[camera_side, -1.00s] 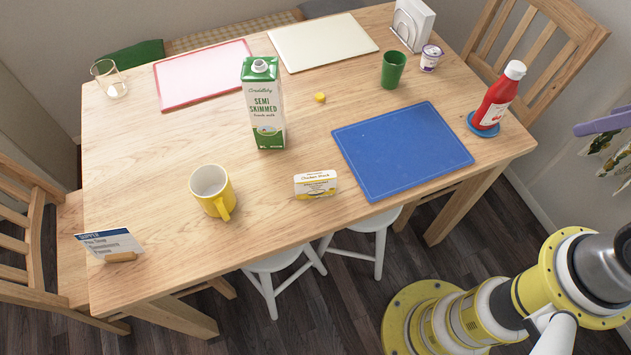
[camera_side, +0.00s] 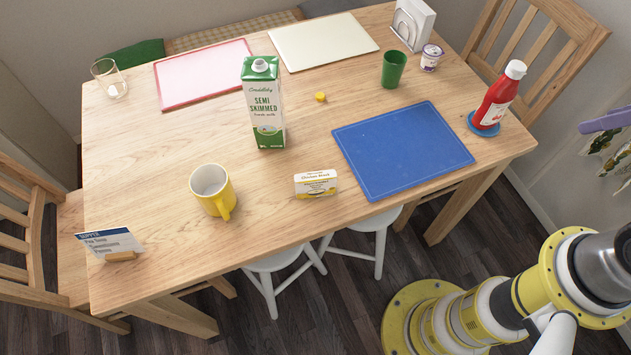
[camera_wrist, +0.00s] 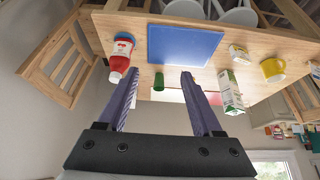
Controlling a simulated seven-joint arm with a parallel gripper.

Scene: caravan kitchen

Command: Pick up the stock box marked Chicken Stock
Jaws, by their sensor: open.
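The Chicken Stock box (camera_side: 316,184) is a small white and yellow carton near the front edge of the table, between the yellow mug and the blue board. In the wrist view the small box (camera_wrist: 238,53) shows at the right, beyond the blue board. My gripper (camera_wrist: 160,77) shows in the wrist view with its two purple fingers spread apart and nothing between them. It is well away from the box. In the side view a purple finger (camera_side: 606,122) shows at the right edge, off the table; the rest of the gripper is out of frame.
A yellow mug (camera_side: 211,190) stands left of the box, and a milk carton (camera_side: 265,110) stands behind it. A blue board (camera_side: 402,150) lies to the right. A ketchup bottle (camera_side: 498,95) and green cup (camera_side: 393,69) stand farther right. A card (camera_side: 110,244) stands at front left.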

